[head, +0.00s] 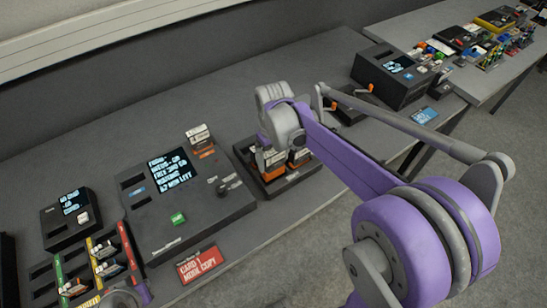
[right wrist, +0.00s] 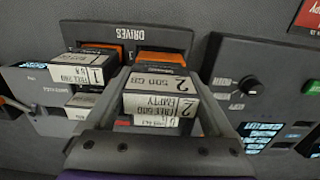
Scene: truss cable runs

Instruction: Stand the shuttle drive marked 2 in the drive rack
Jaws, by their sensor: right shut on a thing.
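The drive marked 2 (right wrist: 160,82) has a black body, an orange end and white labels. It is between the two fingers of my right gripper (right wrist: 160,100), which is shut on it. The dark drive rack (right wrist: 185,40), lettered DRIVES, lies at the drive's orange end; I cannot tell how deep the drive sits in it. In the head view my right gripper (head: 272,150) is low over the rack (head: 290,184) and hides part of it. My left gripper is not clearly seen; only a grey and purple part of mine shows at the bottom edge.
A drive marked 1 (right wrist: 88,78) stands close beside the right gripper's finger. A black console with a lit screen (head: 170,172) is left of the rack. A red card (head: 199,265) lies in front of it. Bare table (head: 225,105) lies behind.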

